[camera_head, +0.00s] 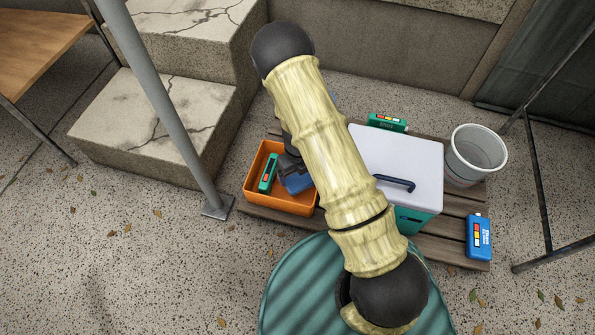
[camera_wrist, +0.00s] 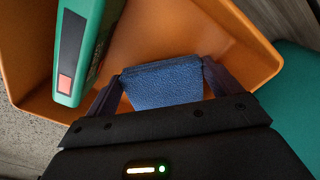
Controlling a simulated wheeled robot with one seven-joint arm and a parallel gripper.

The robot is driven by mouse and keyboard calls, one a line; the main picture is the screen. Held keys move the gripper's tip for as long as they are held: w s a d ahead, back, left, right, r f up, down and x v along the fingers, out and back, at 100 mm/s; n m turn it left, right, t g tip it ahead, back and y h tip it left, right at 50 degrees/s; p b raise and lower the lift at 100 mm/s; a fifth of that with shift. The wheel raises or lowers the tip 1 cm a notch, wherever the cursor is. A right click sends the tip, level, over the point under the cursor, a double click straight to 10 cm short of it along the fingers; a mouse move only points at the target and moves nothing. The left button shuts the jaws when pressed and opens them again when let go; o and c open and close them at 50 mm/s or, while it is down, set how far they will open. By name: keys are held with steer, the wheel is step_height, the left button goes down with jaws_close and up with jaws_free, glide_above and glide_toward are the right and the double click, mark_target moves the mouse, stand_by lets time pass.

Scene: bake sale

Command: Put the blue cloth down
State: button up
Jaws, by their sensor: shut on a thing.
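The blue cloth (camera_wrist: 163,82) is a folded, textured piece held between the two fingers of my gripper (camera_wrist: 160,88) in the wrist view. My gripper is shut on it. The cloth is over or inside an orange bin (camera_wrist: 215,50); I cannot tell whether it touches the bin's floor. In the head view the cloth (camera_head: 297,182) shows beside my gripper (camera_head: 291,168) at the right side of the orange bin (camera_head: 287,206). My arm hides part of the bin and cloth.
A green box (camera_head: 268,172) stands in the bin's left part. A white-lidded cooler (camera_head: 400,155), a grey bucket (camera_head: 476,155), another green box (camera_head: 388,122) and a blue box (camera_head: 478,238) are on the wooden pallet (camera_head: 453,218). A grey pole (camera_head: 165,95) stands left of the bin.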

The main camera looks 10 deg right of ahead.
mark_target(297, 174)
steer(key=shift+f, duration=0.15)
steer(key=o, duration=0.7)
step_height(297, 174, up, 13)
steer(key=p, duration=0.9)
